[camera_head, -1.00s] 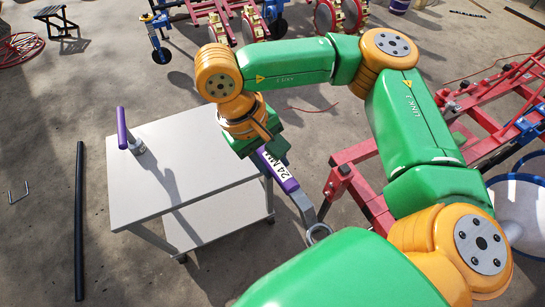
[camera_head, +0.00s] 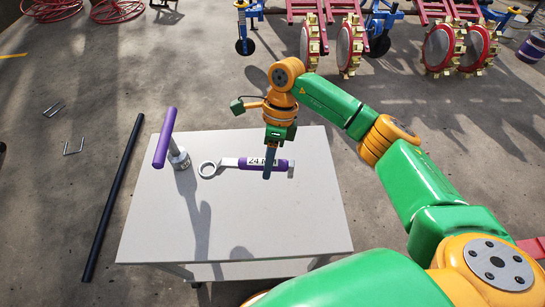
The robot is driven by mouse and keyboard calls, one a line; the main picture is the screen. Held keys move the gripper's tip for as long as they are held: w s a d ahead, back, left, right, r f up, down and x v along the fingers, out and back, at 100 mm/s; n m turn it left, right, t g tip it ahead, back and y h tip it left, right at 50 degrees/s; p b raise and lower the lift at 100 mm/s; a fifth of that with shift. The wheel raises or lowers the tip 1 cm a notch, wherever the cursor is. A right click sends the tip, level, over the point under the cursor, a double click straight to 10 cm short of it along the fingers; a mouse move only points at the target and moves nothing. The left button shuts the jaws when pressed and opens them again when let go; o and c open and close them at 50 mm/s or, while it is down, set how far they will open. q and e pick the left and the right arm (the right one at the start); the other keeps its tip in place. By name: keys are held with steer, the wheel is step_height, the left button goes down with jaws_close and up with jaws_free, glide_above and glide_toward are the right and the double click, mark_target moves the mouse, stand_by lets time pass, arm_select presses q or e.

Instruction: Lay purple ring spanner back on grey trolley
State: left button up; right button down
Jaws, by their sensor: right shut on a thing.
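The purple ring spanner (camera_head: 246,163) has a purple handle with a white "24" label and a steel ring at its left end. It is roughly level over the grey trolley (camera_head: 300,225), ring pointing left. My right gripper (camera_head: 268,168) points down and is shut on the purple handle, right of the label. I cannot tell whether the spanner touches the trolley top or hangs just above it. My left gripper is not in view.
A purple-handled tool with a steel socket (camera_head: 180,158) stands on the trolley's left part, close to the spanner's ring. A black bar (camera_head: 112,200) lies on the floor left of the trolley. Red machinery with toothed wheels (camera_head: 440,47) stands behind. The trolley's front half is clear.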

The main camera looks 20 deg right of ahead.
steer(key=shift+w+d+f+m, duration=0.1)
steer(key=shift+w+f+m, duration=0.05)
steer(key=shift+f+m, duration=0.45)
step_height(320, 180, down, 7)
steer(key=b, duration=0.5)
steer(key=shift+f+b, duration=0.2)
steer(key=shift+b, duration=0.15)
steer(key=shift+f+b, duration=0.6)
steer(key=shift+c, duration=2.3)
jaws_free()
